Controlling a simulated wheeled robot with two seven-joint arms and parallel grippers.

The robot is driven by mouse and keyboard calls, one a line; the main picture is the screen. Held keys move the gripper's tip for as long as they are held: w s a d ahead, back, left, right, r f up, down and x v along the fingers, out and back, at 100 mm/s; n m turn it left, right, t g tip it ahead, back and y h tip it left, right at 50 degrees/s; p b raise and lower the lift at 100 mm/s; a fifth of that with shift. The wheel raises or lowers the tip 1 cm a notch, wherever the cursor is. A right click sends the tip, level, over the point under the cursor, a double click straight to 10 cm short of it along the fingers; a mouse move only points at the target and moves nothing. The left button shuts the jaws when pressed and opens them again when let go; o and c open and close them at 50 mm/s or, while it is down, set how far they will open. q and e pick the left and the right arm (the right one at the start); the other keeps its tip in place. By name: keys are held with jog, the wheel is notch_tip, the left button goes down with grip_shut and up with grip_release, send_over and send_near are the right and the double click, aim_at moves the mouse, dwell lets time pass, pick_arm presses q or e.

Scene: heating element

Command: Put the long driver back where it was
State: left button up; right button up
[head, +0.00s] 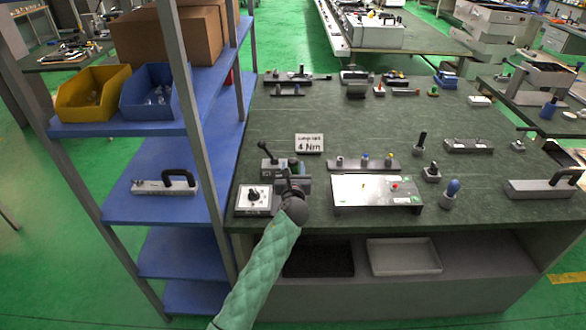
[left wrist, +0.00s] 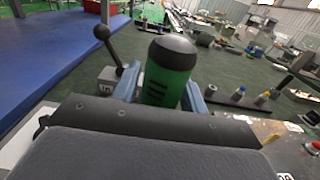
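The long driver, with a green handle and a black rounded top (left wrist: 168,75), stands between the two blue-grey fingers of my left gripper (left wrist: 160,92) in the left wrist view. The fingers lie close against both sides of the handle, and its lower part is hidden. In the head view my left gripper (head: 293,182) is at the front left of the bench, beside the grey lever device (head: 270,167). A dark rack (head: 378,166) with several small upright drivers stands to its right. My right gripper is not in view.
A white box with a black knob (head: 253,198) is left of my gripper. A metal plate (head: 376,190) lies to the right. A 4 Nm sign (head: 309,143) stands behind. A blue shelf (head: 160,207) borders the bench (head: 300,112) on the left.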

pick_arm(q)
jog(key=shift+o, duration=0.7)
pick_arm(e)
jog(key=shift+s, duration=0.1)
pick_arm(q)
jog(key=shift+r, duration=0.1)
jog(key=shift+r, duration=0.2)
jog(key=shift+s+f, duration=0.2)
jog(key=shift+s, duration=0.25)
jog(key=s+b, duration=0.1)
jog(key=s, duration=0.1)
jog(key=shift+s, duration=0.35)
jog(key=s+b, duration=0.2)
jog(key=s, duration=0.6)
jog(key=shift+s+r, duration=0.15)
jog(key=shift+s, duration=0.05)
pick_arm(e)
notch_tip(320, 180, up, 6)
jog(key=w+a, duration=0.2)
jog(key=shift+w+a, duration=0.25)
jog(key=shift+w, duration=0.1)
